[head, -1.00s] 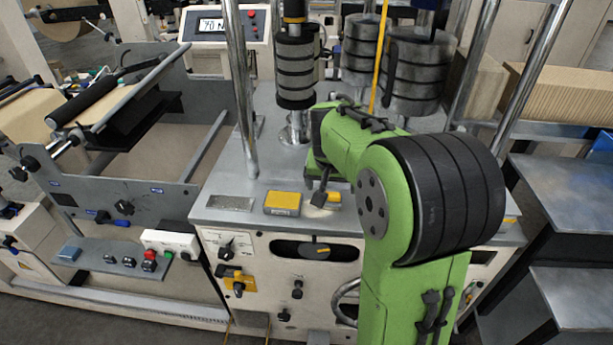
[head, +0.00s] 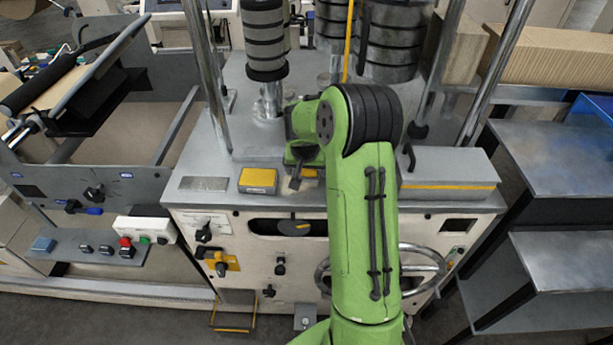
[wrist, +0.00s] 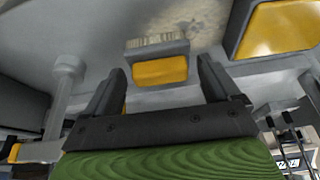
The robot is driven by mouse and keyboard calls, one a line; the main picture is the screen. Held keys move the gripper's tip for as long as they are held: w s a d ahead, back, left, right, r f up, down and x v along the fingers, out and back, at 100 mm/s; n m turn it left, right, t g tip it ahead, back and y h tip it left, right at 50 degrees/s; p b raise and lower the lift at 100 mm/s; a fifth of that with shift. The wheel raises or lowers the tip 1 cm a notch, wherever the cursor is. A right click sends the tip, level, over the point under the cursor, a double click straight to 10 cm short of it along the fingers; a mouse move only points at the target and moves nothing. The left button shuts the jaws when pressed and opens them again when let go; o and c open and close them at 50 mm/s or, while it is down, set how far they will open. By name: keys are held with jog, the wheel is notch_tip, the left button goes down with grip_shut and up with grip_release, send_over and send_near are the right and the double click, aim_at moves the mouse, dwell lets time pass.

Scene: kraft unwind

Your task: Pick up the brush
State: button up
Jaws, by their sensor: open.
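The brush (wrist: 160,68) has a yellow body and a row of pale bristles. It lies on the grey machine top. In the wrist view it sits ahead of my gripper (wrist: 162,80), roughly centred between the two dark fingers, which are spread open and empty. In the head view only a small yellow part of the brush (head: 309,173) shows beside my gripper (head: 297,180); the rest is hidden by the gripper and arm. I cannot tell how high the fingertips are above the surface.
A yellow-topped box (head: 258,180) lies left of the brush and also shows in the wrist view (wrist: 279,35). A grey box with a yellow stripe (head: 447,172) is to the right. Banded rollers (head: 265,40) and chrome posts rise behind. A flat plate (head: 203,184) lies at left.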

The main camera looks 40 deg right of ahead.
jog(key=shift+x, duration=0.9)
jog(key=shift+r, duration=0.15)
jog(key=shift+c, duration=0.3)
jog(key=c, duration=0.8)
notch_tip(320, 180, up, 18)
jog(key=p, duration=0.2)
jog(key=shift+p, duration=0.35)
jog(key=o, duration=0.4)
jog(key=shift+c, duration=1.2)
